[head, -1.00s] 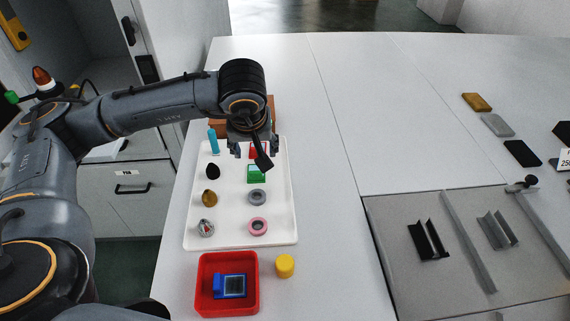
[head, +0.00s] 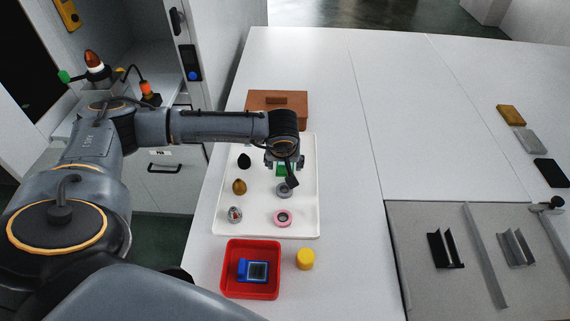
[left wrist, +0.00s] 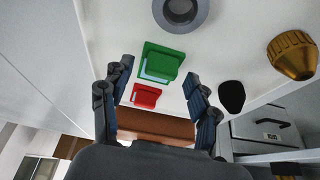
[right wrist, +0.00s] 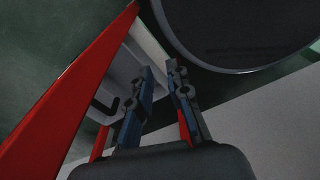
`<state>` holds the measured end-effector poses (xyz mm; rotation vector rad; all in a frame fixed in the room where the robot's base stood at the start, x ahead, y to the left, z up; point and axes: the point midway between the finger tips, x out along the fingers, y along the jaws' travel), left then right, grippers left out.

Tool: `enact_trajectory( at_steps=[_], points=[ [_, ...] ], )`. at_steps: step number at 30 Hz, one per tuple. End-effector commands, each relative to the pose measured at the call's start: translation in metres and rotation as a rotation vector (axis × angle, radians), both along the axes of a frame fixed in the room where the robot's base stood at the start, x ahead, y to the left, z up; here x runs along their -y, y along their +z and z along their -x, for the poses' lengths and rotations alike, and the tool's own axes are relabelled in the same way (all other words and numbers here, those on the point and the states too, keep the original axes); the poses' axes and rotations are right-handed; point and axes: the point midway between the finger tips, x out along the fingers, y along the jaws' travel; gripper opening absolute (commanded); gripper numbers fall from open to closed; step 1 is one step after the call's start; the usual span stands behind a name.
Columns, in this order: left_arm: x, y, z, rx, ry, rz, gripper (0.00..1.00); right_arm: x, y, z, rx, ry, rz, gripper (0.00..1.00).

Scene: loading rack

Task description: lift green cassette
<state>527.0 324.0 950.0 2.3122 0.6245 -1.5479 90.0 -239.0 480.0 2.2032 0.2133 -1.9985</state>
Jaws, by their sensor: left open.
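The green cassette (head: 281,171) lies on the white tray (head: 308,205), partly hidden by my left gripper (head: 284,163) in the head view. In the left wrist view the green cassette (left wrist: 160,62) lies flat, ahead of and partly between the spread fingertips of my left gripper (left wrist: 158,76). The left gripper is open and empty. A red cassette (left wrist: 146,96) lies beside the green one, deeper between the fingers in that view. My right gripper (right wrist: 160,68) shows only in its own wrist view, its fingertips apart with nothing held.
A grey ring (head: 285,191) lies close to the green cassette. A pink ring (head: 282,218), a gold piece (head: 239,187) and a black piece (head: 244,161) share the tray. A brown box (head: 290,101) stands behind. A red bin (head: 230,285) and yellow cylinder (head: 305,259) stand in front.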

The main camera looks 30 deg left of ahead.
Motion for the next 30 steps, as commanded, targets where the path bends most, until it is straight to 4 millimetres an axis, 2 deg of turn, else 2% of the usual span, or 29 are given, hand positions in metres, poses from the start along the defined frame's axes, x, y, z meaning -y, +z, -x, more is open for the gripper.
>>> enact_trajectory(
  at_steps=[7, 15, 25, 30],
  points=[
    [0.000, -0.002, -0.001, 0.001, 0.000, 0.000, 0.60, 0.000, 0.000, 0.004, -0.006, 0.001, 0.000, 0.18],
    [0.000, -0.002, -0.001, 0.001, 0.000, 0.000, 0.07, -0.005, 0.000, 0.005, -0.008, 0.002, -0.005, 0.18],
    [0.000, 0.000, -0.001, 0.002, 0.001, 0.000, 0.06, -0.008, -0.001, 0.005, -0.008, 0.002, -0.009, 0.18],
    [0.000, 0.012, -0.002, 0.005, 0.001, 0.001, 0.06, -0.008, -0.005, 0.005, -0.008, 0.002, -0.009, 0.18]
  ],
)
